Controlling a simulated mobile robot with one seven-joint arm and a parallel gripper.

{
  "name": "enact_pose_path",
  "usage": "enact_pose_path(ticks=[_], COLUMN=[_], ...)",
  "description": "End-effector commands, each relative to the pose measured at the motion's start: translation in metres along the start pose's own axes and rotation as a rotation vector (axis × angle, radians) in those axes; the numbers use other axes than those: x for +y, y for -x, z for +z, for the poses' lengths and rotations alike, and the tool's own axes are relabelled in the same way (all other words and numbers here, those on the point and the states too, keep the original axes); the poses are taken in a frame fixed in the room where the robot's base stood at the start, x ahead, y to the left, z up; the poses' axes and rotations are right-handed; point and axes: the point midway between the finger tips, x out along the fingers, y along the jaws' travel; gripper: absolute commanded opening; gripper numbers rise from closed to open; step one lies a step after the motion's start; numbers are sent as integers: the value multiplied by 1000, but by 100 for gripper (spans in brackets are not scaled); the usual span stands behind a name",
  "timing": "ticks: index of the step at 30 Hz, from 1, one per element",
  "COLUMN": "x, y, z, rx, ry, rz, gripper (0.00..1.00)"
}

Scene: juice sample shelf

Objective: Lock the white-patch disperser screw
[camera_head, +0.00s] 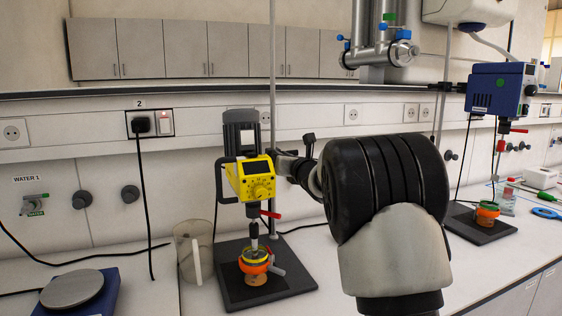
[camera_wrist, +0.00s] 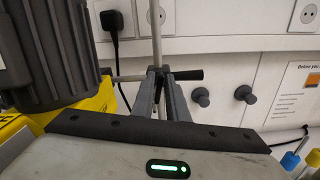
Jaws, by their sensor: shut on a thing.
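The yellow disperser (camera_head: 255,180) hangs on its vertical stand rod (camera_head: 273,80) at centre left in the head view. A pale patch (camera_head: 247,138) shows on its dark grey motor top. A dark clamp joint (camera_head: 287,163) with a screw knob (camera_head: 309,140) sits beside the rod. In the wrist view, my gripper (camera_wrist: 159,78) has its fingers closed together at the clamp, in front of the rod. It is shut on the disperser screw, which the fingers mostly hide. A horizontal black handle (camera_wrist: 189,75) sticks out to the right.
An orange-rimmed vessel (camera_head: 254,262) stands under the disperser on a black base plate (camera_head: 288,280). A clear beaker (camera_head: 193,250) and a scale (camera_head: 73,290) are left of it. A blue disperser (camera_head: 494,90) with a green patch stands at right. The wall is close behind.

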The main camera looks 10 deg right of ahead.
Motion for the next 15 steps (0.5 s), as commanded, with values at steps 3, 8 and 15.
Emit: enact_pose_path(ticks=[3,8,15], x=[-3,-4,-7], y=[0,0,0], z=[-3,-3,-3], rx=[-1,0,1], ry=[-103,-255,-482], rz=[-1,0,-2], gripper=[0,0,0])
